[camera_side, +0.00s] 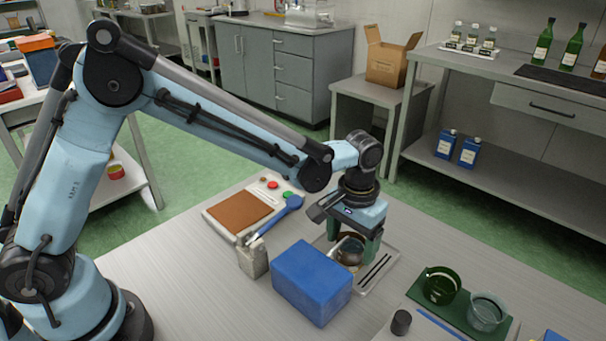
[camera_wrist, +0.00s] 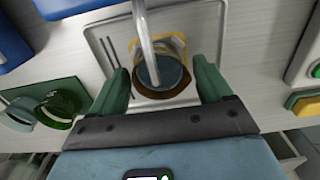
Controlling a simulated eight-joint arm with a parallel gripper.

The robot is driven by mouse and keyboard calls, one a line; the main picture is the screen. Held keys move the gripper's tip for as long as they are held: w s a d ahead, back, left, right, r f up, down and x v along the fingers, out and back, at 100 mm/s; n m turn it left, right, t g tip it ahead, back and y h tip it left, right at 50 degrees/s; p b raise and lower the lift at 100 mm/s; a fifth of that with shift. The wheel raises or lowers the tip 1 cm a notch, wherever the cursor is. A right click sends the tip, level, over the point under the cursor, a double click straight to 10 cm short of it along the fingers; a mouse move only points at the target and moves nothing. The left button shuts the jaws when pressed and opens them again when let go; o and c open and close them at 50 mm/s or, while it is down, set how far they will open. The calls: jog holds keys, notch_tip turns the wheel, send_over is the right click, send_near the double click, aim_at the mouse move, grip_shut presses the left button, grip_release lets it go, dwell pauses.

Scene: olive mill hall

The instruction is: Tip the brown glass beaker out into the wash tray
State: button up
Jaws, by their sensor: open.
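The brown glass beaker (camera_side: 349,256) stands upright in a shallow pale tray (camera_side: 388,272) on the bench. In the wrist view the beaker (camera_wrist: 178,86) shows from above with a brownish wall, and a grey rod (camera_wrist: 146,45) crosses over its mouth. My gripper (camera_side: 353,240) points down at the beaker, its green fingers on either side. In the wrist view my gripper (camera_wrist: 162,80) is open, with gaps between the fingers and the beaker. The tray (camera_wrist: 207,28) also holds thin dark sticks. I cannot tell whether this is the wash tray.
A blue block (camera_side: 312,282) stands close in front of the tray. A small stone-like block (camera_side: 252,260) and a board with a brown pad (camera_side: 239,212) lie left. A green cup (camera_side: 440,286) and a clear beaker (camera_side: 487,312) stand on a green mat to the right.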

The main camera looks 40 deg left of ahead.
jog(key=c, duration=0.8)
jog(key=shift+r, duration=0.1)
jog(key=shift+c, duration=0.2)
jog(key=shift+w, duration=0.15)
jog(key=shift+w, duration=1.55)
notch_tip(320, 180, up, 6)
jog(key=shift+r, duration=0.25)
